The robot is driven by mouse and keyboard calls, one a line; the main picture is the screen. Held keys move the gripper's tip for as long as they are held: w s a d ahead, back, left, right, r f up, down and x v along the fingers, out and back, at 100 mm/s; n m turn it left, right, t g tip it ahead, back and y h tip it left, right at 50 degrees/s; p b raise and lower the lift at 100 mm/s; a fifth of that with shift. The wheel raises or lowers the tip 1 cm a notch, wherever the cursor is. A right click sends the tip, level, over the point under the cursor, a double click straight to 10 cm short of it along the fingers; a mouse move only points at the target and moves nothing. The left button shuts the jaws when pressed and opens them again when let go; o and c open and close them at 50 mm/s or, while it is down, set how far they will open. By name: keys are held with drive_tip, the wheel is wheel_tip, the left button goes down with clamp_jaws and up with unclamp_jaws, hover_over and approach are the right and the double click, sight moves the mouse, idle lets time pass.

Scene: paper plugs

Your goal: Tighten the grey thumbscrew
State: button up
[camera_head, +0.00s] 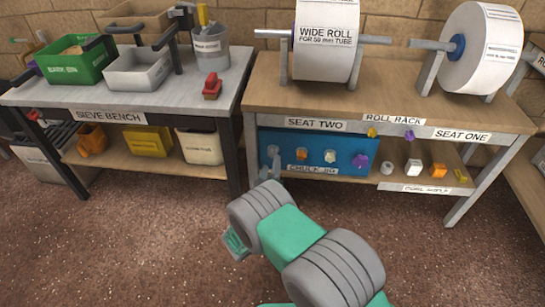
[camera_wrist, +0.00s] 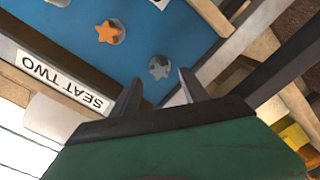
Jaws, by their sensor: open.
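The grey thumbscrew (camera_head: 272,151) is at the left end of the blue panel (camera_head: 318,144) under the roll rack. My gripper (camera_head: 271,172) is in front of the panel's left part. In the wrist view my gripper (camera_wrist: 158,82) is open, with one finger to each side of the thumbscrew's line and the knob just beyond the tips. No finger visibly touches it. The thumbscrew's shaft is hidden.
An orange knob (camera_head: 301,154), a white knob (camera_head: 330,156) and a purple knob (camera_head: 360,161) share the panel. The rack's tabletop (camera_head: 390,103) lies above. Small coloured pieces stand on the shelf right of the panel. The sieve bench (camera_head: 60,96) stands left, with floor between.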

drive_tip(key=shift+w, duration=0.35)
drive_tip(key=n, duration=0.6)
drive_tip(key=shift+p, duration=0.35)
drive_tip(key=n, duration=0.6)
drive_tip(key=shift+p, duration=0.4)
drive_tip(key=n, duration=0.6)
drive_tip(key=shift+n+p, duration=0.4)
drive_tip(key=n, duration=0.5)
drive_tip(key=shift+w, duration=0.1)
